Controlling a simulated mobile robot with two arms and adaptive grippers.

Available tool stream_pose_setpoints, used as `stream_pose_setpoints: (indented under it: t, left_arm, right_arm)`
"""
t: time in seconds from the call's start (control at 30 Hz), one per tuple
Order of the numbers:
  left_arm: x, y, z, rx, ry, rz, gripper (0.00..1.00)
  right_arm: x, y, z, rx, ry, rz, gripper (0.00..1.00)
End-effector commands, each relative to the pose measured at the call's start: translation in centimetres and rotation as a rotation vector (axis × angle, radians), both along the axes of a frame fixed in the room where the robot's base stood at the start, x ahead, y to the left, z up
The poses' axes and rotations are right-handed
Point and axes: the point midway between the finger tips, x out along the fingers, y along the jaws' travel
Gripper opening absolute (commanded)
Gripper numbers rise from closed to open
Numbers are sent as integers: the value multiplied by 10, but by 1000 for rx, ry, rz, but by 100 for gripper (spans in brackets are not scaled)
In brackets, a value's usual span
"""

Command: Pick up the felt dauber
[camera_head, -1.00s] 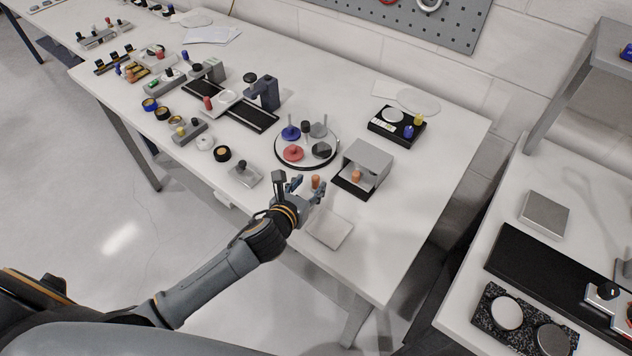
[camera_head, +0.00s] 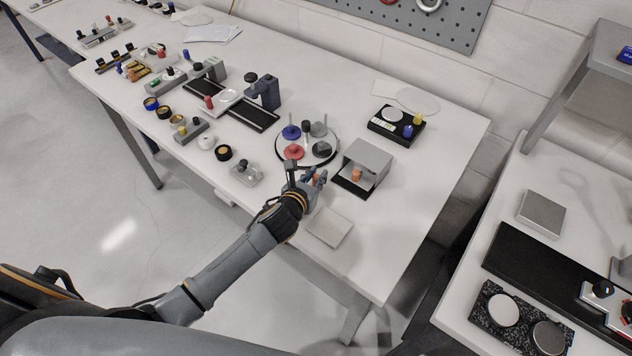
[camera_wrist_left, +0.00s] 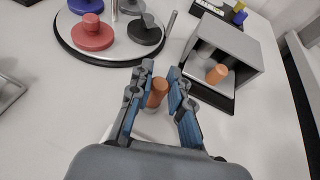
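A small orange-brown peg (camera_wrist_left: 157,91) with a paler lower part, which looks like the felt dauber, stands upright on the white table between the fingers of my left gripper (camera_wrist_left: 160,88). The fingers are spread on either side of it, with a visible gap on the right; I cannot tell whether the left finger touches it. In the head view my left gripper (camera_head: 317,177) is low over the table, and its fingers largely hide the peg. My right gripper is not in view.
A grey open-fronted box (camera_head: 368,157) with another orange peg (camera_head: 356,174) stands just right of the gripper. A round tray (camera_head: 279,153) with red, blue and grey knobbed discs lies behind it. A pale square plate (camera_head: 329,227) lies in front.

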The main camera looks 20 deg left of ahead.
Motion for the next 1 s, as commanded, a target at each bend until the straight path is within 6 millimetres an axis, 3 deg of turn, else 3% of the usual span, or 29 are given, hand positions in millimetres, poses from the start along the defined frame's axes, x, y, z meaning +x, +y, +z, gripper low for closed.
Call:
stream_pose_setpoints:
  t: [0.37,0.57,0.7,1.0]
  left_arm:
    - [0,0,0,0,0,0,0]
    - [0,0,11,2,-3,-1,0]
    - [1,1,34,4,-7,-2,0]
    - [-54,3,94,3,-3,-3,0]
  right_arm:
    - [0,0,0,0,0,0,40]
    - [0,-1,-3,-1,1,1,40]
    - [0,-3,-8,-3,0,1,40]
    - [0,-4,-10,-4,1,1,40]
